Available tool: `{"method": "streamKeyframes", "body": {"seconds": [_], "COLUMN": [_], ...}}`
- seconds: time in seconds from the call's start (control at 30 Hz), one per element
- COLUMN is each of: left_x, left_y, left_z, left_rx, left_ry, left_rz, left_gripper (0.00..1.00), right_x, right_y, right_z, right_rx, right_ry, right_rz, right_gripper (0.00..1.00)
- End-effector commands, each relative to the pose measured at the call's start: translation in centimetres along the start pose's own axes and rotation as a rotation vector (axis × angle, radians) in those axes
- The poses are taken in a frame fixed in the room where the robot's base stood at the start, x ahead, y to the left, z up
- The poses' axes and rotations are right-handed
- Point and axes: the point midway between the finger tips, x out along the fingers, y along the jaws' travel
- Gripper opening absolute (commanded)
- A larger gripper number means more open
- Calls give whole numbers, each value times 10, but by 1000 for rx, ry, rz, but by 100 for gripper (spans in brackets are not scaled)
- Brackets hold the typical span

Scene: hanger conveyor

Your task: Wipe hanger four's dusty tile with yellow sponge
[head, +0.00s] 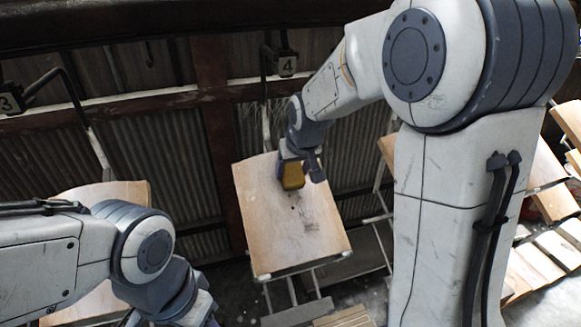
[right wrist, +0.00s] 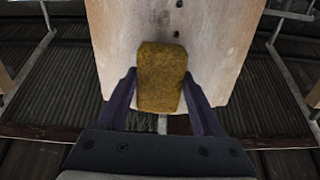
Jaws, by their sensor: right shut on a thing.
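Hanger four's tile (head: 291,219) is a tan board hanging below the plate marked 4 (head: 286,66). Dark smudges show on its middle and lower right, and it also fills the top of the right wrist view (right wrist: 215,45). My right gripper (head: 295,170) is shut on the yellow sponge (head: 292,176) at the tile's upper part. In the right wrist view the sponge (right wrist: 161,77) sits between both fingers, in front of the tile; whether it touches is hard to tell. My left arm is at the lower left; its gripper fingers are out of view.
Another hanging tile (head: 115,195) is at the left under the plate marked 3 (head: 10,103), partly behind my left arm. More boards (head: 545,180) hang or lie at the right. A corrugated wall (head: 180,150) stands behind.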

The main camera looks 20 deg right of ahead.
Motion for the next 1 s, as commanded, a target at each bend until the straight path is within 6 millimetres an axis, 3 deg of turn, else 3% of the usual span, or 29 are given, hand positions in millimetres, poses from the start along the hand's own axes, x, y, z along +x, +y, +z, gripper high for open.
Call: {"method": "streamKeyframes", "body": {"seconds": [0.2, 0.53, 1.0], "left_x": [14, 20, 38], "left_y": [-1, -2, -3], "left_z": [1, 1, 2], "left_rx": [0, 0, 0], "left_ry": [0, 0, 0], "left_rz": [0, 0, 0], "left_gripper": [50, 50, 50], "right_x": [2, 1, 5], "right_y": [1, 1, 2], "right_z": [21, 34, 68], "right_rx": [0, 0, 0], "right_ry": [2, 4, -1], "right_rz": [0, 0, 0], "right_gripper": [23, 23, 23]}}
